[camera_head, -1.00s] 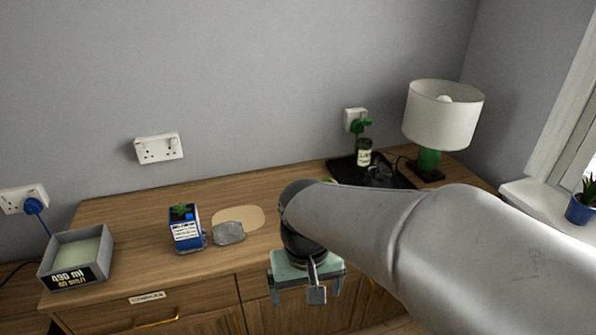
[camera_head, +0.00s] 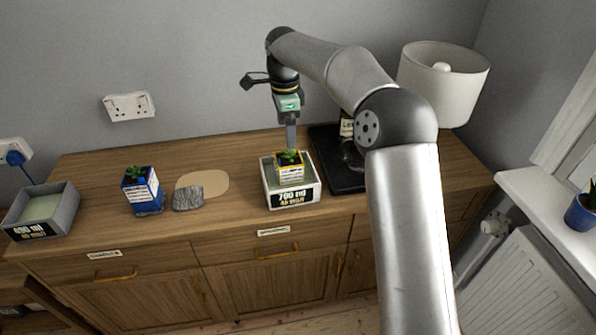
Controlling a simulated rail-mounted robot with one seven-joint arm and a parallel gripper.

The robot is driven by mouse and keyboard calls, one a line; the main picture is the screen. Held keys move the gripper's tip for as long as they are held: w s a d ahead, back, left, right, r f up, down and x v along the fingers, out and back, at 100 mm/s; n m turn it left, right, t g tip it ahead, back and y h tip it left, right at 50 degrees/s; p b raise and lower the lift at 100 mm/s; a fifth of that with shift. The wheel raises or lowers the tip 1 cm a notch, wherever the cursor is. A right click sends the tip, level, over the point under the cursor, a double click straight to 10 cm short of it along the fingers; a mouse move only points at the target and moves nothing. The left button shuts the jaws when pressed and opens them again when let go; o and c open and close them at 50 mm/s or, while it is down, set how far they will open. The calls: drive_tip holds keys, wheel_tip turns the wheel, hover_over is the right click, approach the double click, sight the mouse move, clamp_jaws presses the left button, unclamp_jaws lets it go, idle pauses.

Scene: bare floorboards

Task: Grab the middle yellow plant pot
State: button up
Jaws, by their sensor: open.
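The yellow plant pot (camera_head: 291,174) holds a small green succulent and has a white label on its front. It stands inside a white box (camera_head: 306,196) marked 700 ml on the wooden cabinet. My gripper (camera_head: 291,146) points down just behind and above the pot, seen nearly edge-on, so its fingers overlap in the picture. It is open and holds nothing. Its exact distance to the pot is hard to judge. A blue plant pot (camera_head: 144,193) with a white label stands further left.
A grey stone (camera_head: 187,198) and a beige mat (camera_head: 210,182) lie between the blue pot and white box. A black tray (camera_head: 326,143) and a lamp (camera_head: 444,78) stand right, partly behind my arm.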

sight(287, 158)
wheel_tip(287, 158, down, 10)
drive_tip(key=shift+r, duration=0.25)
drive_tip(key=shift+s+d+f+p, duration=0.15)
drive_tip(key=shift+f+p, duration=0.2)
drive_tip(key=shift+f, duration=1.05)
drive_tip(key=shift+w+d+f+p, duration=0.1)
drive_tip(key=shift+f+p, duration=0.2)
drive_tip(key=shift+f, duration=1.05)
drive_tip(key=c, duration=1.4)
drive_tip(key=shift+o, duration=0.2)
drive_tip(key=shift+r, duration=0.1)
